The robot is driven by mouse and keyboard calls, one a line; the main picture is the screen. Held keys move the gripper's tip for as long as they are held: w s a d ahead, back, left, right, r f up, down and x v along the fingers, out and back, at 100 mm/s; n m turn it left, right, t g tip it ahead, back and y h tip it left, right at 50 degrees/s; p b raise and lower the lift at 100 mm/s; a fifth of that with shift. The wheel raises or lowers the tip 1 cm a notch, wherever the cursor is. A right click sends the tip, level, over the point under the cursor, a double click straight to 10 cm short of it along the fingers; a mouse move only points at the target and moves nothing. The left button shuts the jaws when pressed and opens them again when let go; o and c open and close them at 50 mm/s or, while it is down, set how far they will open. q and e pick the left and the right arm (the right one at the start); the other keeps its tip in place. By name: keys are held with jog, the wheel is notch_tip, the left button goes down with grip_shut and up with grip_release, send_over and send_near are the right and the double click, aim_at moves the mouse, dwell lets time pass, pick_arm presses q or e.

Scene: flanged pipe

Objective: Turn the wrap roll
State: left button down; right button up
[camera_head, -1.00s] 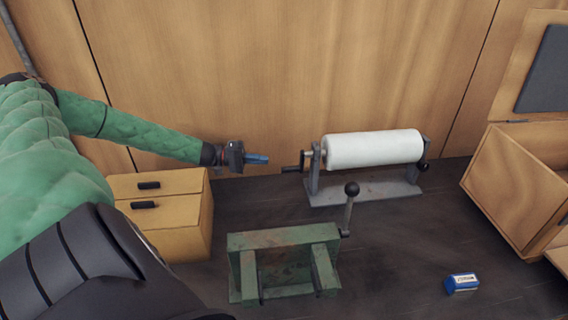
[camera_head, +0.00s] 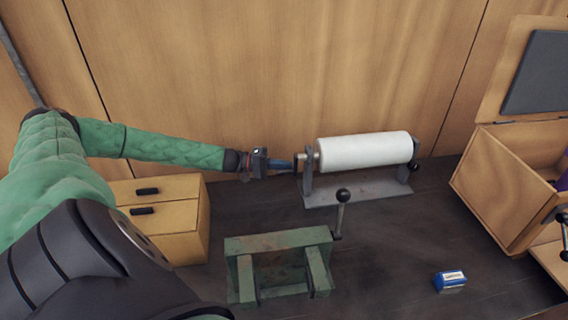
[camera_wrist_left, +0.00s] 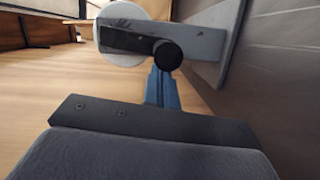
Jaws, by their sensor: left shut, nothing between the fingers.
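The white wrap roll (camera_head: 363,150) lies level on its grey stand (camera_head: 360,190) at the back of the dark bench. Its crank is at the left end, and in the head view my gripper partly hides it. My left gripper (camera_head: 290,164) is shut and empty, with its blue fingertips close against the crank side of the stand. In the left wrist view the blue fingers (camera_wrist_left: 162,92) point at the round black knob (camera_wrist_left: 167,55) on the crank arm (camera_wrist_left: 128,40). I cannot tell whether they touch. The roll's white end (camera_wrist_left: 120,12) shows behind. My right gripper is not in view.
A green vise-like block (camera_head: 280,262) with a black-knobbed lever (camera_head: 342,197) stands in front of the roll. A small drawer cabinet (camera_head: 165,212) is at left, below my arm. A blue-and-white box (camera_head: 450,281) lies at right, near an open wooden chest (camera_head: 490,195).

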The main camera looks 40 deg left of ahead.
pick_arm(q)
jog(key=shift+d, duration=0.1)
dwell(0.3)
jog(key=shift+s+d+f+n+h+p, duration=0.35)
jog(key=shift+s+d+n+p, duration=0.3)
jog(key=shift+n, duration=0.25)
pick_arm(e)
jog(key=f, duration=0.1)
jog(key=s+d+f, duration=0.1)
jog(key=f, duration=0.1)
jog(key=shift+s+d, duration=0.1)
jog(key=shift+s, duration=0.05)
pick_arm(q)
jog(key=shift+w+d+f, duration=0.1)
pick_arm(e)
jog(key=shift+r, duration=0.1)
